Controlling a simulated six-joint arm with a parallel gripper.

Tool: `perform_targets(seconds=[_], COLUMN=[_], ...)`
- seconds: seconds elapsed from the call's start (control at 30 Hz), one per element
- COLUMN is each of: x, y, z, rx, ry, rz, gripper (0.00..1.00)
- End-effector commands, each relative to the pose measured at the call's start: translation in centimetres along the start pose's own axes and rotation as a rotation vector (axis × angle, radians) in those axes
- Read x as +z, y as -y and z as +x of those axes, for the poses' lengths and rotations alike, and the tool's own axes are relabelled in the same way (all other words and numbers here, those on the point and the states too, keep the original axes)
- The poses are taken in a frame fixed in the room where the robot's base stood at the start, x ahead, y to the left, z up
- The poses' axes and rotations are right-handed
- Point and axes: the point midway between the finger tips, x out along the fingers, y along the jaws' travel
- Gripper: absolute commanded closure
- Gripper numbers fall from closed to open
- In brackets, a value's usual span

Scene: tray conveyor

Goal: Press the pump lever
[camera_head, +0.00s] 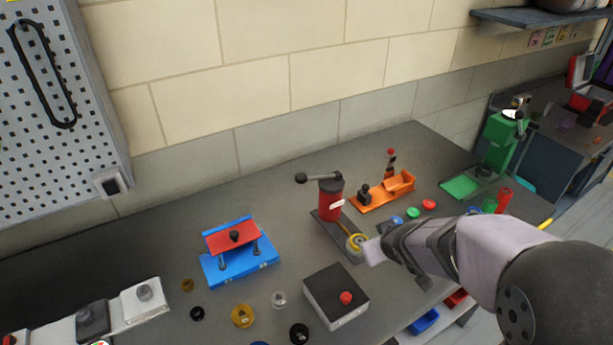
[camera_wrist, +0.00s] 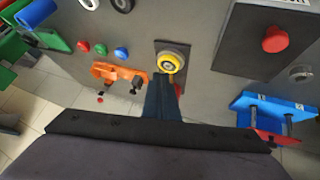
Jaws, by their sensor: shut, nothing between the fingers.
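The red pump (camera_head: 330,203) stands upright on a dark base plate on the bench. Its black lever (camera_head: 318,177) sticks out from the top to the left and ends in a round black knob. A yellow ring-shaped part (camera_head: 355,242) sits at the near end of the base and also shows in the wrist view (camera_wrist: 172,60). My gripper (camera_head: 374,250) is shut and empty, just right of the yellow part and apart from the lever. In the wrist view my gripper (camera_wrist: 162,88) hides most of the pump, and the lever cannot be made out.
An orange fixture (camera_head: 370,201) with a small upright lever stands behind right of the pump. A grey box with a red button (camera_head: 346,298) is in front, and a blue stand (camera_head: 240,265) is to the left. Coloured buttons lie right of the pump. Bench between the blue stand and pump is clear.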

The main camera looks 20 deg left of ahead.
Motion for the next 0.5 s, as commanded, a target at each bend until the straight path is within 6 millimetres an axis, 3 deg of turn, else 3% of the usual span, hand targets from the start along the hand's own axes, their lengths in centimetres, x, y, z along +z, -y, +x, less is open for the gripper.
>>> perform_targets(seconds=[0.03, 0.1, 0.2, 0.3, 0.5], x=[-2.8, -6.4, -10.7, -13.7, -16.8], y=[0.1, 0.5, 1.7, 3.2, 5.5], z=[-0.1, -0.8, -2.1, -3.6, -6.2], rx=[-0.011, -0.036, -0.090, -0.156, -0.275], ry=[-0.093, -0.216, -0.371, -0.493, -0.643], rz=[-0.014, -0.029, -0.041, -0.040, 0.003], gripper=[1.00, 1.00, 1.00, 1.00, 1.00])
